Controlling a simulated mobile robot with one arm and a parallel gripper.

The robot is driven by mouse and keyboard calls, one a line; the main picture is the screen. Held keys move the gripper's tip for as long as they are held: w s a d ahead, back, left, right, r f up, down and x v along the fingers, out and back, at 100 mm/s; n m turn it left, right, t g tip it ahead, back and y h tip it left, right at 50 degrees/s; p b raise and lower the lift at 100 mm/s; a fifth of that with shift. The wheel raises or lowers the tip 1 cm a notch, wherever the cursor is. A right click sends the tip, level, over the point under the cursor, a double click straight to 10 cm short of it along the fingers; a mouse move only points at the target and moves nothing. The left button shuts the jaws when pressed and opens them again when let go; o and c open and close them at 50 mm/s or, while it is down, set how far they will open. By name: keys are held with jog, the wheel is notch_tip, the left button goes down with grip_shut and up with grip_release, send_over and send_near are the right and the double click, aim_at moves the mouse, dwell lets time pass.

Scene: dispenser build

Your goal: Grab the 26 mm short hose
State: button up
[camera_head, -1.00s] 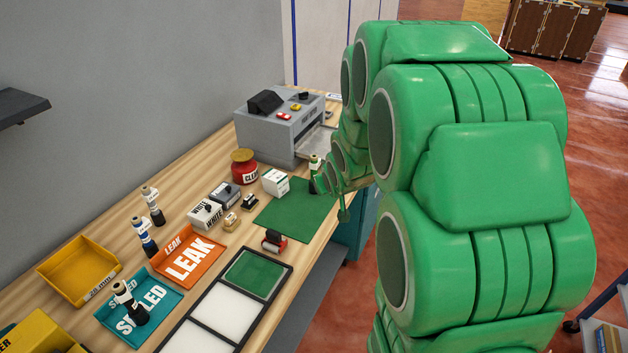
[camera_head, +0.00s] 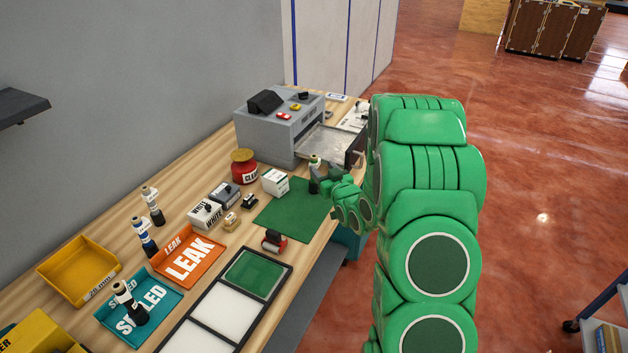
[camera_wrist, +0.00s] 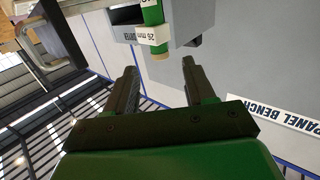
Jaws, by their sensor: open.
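The hose piece (camera_head: 314,162) stands upright at the far edge of the green mat, with a tan top end and a pale label. In the wrist view it is a green tube (camera_wrist: 152,14) with a tan end and a white label reading 26 mm. My gripper (camera_wrist: 159,71) is open and empty, its two dark fingers apart. The hose appears just beyond the fingertips, roughly between them, and not gripped. In the head view my gripper (camera_head: 322,180) is beside the hose, and the dark lower part is partly hidden.
A grey machine (camera_head: 278,130) with a tray stands behind. The green mat (camera_head: 290,215) is mostly clear. A white box (camera_head: 275,182), a red jar (camera_head: 244,170), stamps and several similar hose pieces stand to the left. A yellow bin (camera_head: 78,272) is at the left.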

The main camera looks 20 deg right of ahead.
aim_at(315, 159)
jog(key=shift+d+f+t, duration=0.1)
jog(key=shift+f+t, duration=0.05)
jog(key=shift+t, duration=0.15)
jog(key=shift+w+a, duration=0.2)
jog(key=shift+w, duration=1.75)
jog(key=shift+w+a, duration=0.2)
jog(key=shift+w, duration=1.75)
jog(key=shift+c, duration=0.5)
grip_shut()
